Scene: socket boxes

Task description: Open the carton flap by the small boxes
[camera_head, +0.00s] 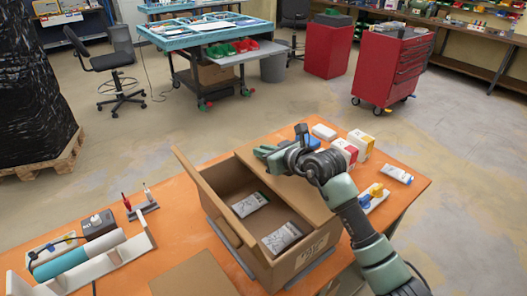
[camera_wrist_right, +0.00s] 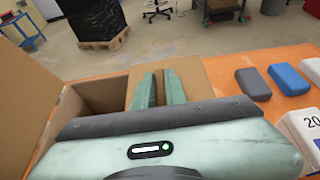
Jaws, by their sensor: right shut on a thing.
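The brown carton (camera_head: 310,255) stands on the orange table. Its left flap (camera_head: 212,200) stands raised and tilted outward. The flap by the small boxes (camera_head: 288,187) lies over the right part of the opening. My right gripper (camera_head: 262,154) is at the far edge of this flap and shut on it. In the right wrist view the gripper's two fingers (camera_wrist_right: 160,88) are close together, with the flap (camera_wrist_right: 191,72) at them. The small boxes are white (camera_head: 324,132), red and white (camera_head: 345,150) and yellow and white (camera_head: 360,142). My left gripper is not in view.
Two grey packets (camera_head: 250,205) lie inside the carton. A blue-and-white packet (camera_head: 397,174) is at the table's right edge. A white rack with a teal cylinder (camera_head: 60,262) is at the left. In the wrist view a blue box (camera_wrist_right: 289,78) is right of the gripper.

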